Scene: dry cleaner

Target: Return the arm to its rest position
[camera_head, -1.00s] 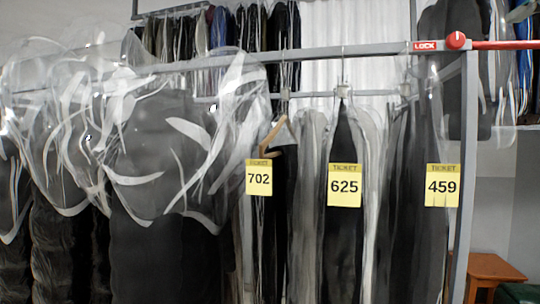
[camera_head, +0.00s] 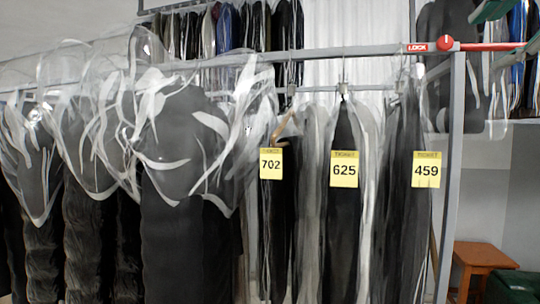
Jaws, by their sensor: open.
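My gripper and arm are not clearly in view. The clothes rail (camera_head: 330,53) runs across the picture in front of me. Its right end has a red LOCK label (camera_head: 417,47) and a red lever with a round knob (camera_head: 446,43). The lever points to the right, about level.
Several dark garments under clear plastic (camera_head: 175,130) fill the left. More clothes (camera_head: 225,30) hang behind. A wooden stool (camera_head: 484,256) and a dark green container (camera_head: 515,287) stand at lower right. Green parts (camera_head: 490,10) at the upper right edge are cut off and unclear.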

